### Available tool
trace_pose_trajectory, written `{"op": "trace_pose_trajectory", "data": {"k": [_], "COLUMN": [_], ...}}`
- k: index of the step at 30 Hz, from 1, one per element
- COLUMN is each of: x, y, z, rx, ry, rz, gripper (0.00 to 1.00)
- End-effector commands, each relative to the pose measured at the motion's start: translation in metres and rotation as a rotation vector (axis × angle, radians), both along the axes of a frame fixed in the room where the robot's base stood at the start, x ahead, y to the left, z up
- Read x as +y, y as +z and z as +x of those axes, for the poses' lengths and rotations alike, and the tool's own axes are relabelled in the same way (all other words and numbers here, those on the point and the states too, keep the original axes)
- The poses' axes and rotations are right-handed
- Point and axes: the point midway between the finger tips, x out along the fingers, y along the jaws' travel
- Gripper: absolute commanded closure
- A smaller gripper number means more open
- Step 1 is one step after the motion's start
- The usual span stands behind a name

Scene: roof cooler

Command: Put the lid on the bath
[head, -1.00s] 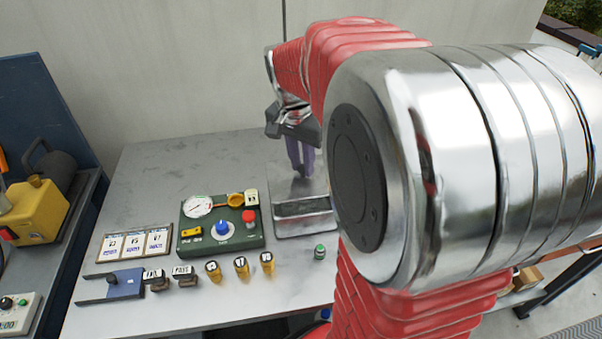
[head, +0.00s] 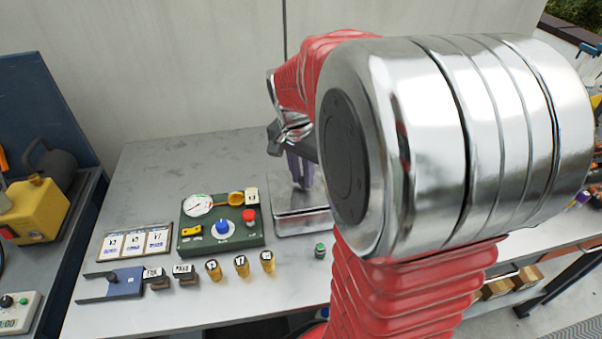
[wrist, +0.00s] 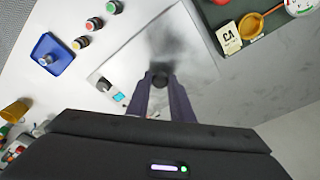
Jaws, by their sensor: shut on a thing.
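The bath (head: 302,226) is a low metal box at the back right of the bench, partly hidden by my arm. The lid (head: 287,206) is a flat silvery plate over its top, and it also shows in the wrist view (wrist: 192,35) as a pale plate with a dark smeared reflection. My gripper (head: 300,182) is above it, pointing down. In the wrist view its purple fingers (wrist: 159,84) are shut on the lid's dark round knob (wrist: 159,77). The lid looks level and close to the bath's rim; I cannot tell whether a gap remains.
A green control box (head: 221,228) with gauge and knobs stands just left of the bath. A green-capped vial (head: 320,251) is in front. The back-left bench is clear.

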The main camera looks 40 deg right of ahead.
Motion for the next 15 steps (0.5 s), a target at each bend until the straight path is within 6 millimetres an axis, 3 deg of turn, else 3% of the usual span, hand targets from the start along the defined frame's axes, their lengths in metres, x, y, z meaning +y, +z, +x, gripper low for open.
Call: {"op": "trace_pose_trajectory", "data": {"k": [8, 9, 15], "x": [-0.0002, -0.0002, -0.0001], "y": [-0.0038, -0.0040, -0.0039], "z": [0.0000, -0.0002, -0.0002], "rx": [0.000, 0.000, 0.000], "ry": [0.000, 0.000, 0.000], "rz": [0.000, 0.000, 0.000], "gripper": [1.00, 0.78, 0.64]}}
